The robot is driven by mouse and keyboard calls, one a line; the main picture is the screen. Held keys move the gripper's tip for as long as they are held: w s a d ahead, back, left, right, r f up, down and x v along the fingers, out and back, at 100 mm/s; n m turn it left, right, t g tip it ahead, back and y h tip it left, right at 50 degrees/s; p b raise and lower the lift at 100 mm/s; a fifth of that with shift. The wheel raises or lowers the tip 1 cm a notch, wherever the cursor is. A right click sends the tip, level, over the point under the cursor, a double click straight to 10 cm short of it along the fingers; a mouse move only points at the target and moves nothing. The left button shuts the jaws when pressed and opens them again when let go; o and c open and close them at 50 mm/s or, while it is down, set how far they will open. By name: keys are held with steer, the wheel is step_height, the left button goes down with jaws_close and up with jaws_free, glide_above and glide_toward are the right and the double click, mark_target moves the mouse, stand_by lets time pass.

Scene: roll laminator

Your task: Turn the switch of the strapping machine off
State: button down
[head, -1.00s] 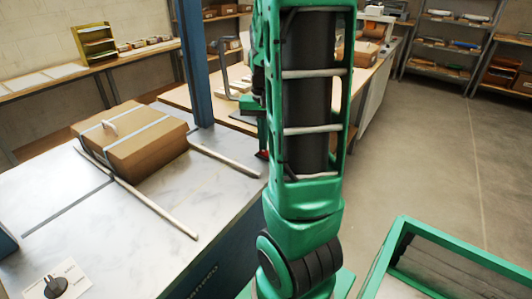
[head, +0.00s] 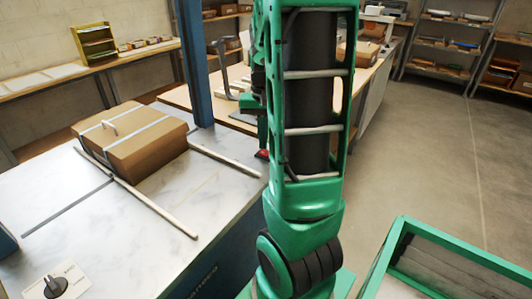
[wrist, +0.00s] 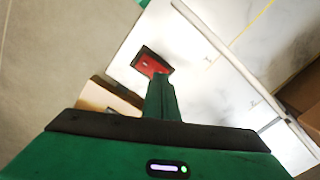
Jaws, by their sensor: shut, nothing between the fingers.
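The strapping machine (head: 150,235) has a pale marbled top and dark blue sides, at the left in the head view. Which mark the knob points at is too small to read.
A strapped cardboard box (head: 135,138) sits on the machine between two pale rails. A blue post (head: 193,65) rises behind it. Workbenches and shelves (head: 460,40) stand at the back. A green-framed cart (head: 450,250) is at the lower right. Open floor (head: 430,150) lies between.

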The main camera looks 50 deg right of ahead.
mark_target(262, 153)
steer(key=shift+r, duration=2.85)
steer(key=shift+a, duration=0.1)
steer(key=s+a+f+n, duration=0.2)
steer(key=s+a+n, duration=0.2)
steer(key=s+a, duration=0.9)
steer(key=a, duration=0.3)
steer(key=shift+s+f+n, duration=0.15)
steer(key=shift+s+n, duration=0.25)
